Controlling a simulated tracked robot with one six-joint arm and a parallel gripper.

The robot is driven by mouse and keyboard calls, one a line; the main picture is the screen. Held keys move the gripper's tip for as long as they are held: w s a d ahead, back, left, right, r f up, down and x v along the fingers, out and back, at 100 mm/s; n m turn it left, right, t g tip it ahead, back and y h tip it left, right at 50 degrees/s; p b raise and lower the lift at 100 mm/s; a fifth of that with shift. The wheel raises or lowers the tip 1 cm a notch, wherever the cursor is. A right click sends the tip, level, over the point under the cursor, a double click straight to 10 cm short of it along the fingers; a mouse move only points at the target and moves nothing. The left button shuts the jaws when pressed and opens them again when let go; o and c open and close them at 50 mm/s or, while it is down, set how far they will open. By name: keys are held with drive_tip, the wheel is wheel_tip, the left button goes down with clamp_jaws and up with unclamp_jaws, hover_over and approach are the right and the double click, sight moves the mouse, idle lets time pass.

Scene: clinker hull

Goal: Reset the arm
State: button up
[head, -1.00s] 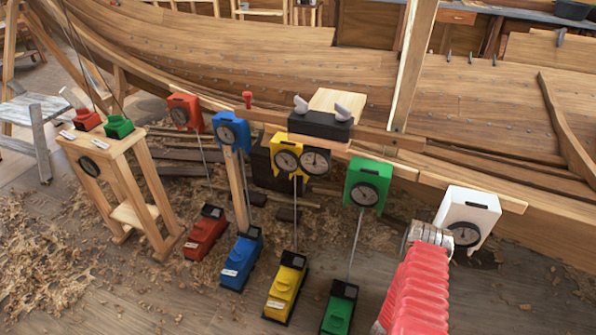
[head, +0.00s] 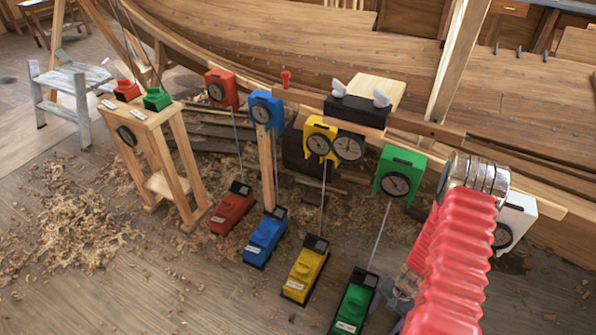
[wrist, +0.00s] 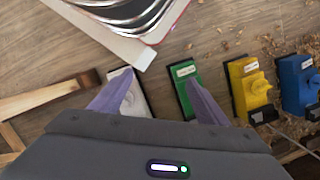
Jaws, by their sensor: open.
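My gripper (wrist: 158,95) shows two purple fingers spread apart in the wrist view, with nothing held between them. It points down over the floor blocks, with a white block (wrist: 122,82) by its left finger and a green block (wrist: 185,72) by its right finger. Both blocks are partly hidden by the fingers. In the head view my red ribbed arm with metal rings stands at the lower right. A small part of what looks like my gripper (head: 396,296) shows beside it, right of the green block (head: 354,302).
Yellow (head: 305,272), blue (head: 266,238) and red (head: 233,208) blocks stand on the floor, each below a gauge box on the hull. The white gauge box (head: 512,222) is partly behind my arm. A wooden stand (head: 160,150) is at left. Shavings cover the left floor.

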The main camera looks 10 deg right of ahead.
drive_tip(key=w+a+r+n, duration=0.2)
drive_tip(key=a+r+n, duration=0.1)
drive_tip(key=r, duration=1.1)
drive_tip(key=w+a+r+n, duration=0.2)
drive_tip(key=a+r+n, duration=0.15)
drive_tip(key=r, duration=1.05)
drive_tip(key=s+a+r+n+t, duration=0.2)
drive_tip(key=s+a+r, duration=0.1)
drive_tip(key=r, duration=0.7)
drive_tip(key=s+a+r+n+t+h, duration=0.1)
drive_tip(key=a+r, duration=0.4)
drive_tip(key=r, duration=0.5)
drive_tip(key=s+a+r+n+t+h, duration=0.1)
drive_tip(key=s+a+r+n+t, duration=0.2)
drive_tip(key=r, duration=0.7)
drive_tip(key=shift+s+a+t, duration=0.5)
drive_tip(key=shift+s+a, duration=0.35)
drive_tip(key=shift+s, duration=0.05)
drive_tip(key=shift+o, duration=0.7)
drive_tip(key=shift+r, duration=0.1)
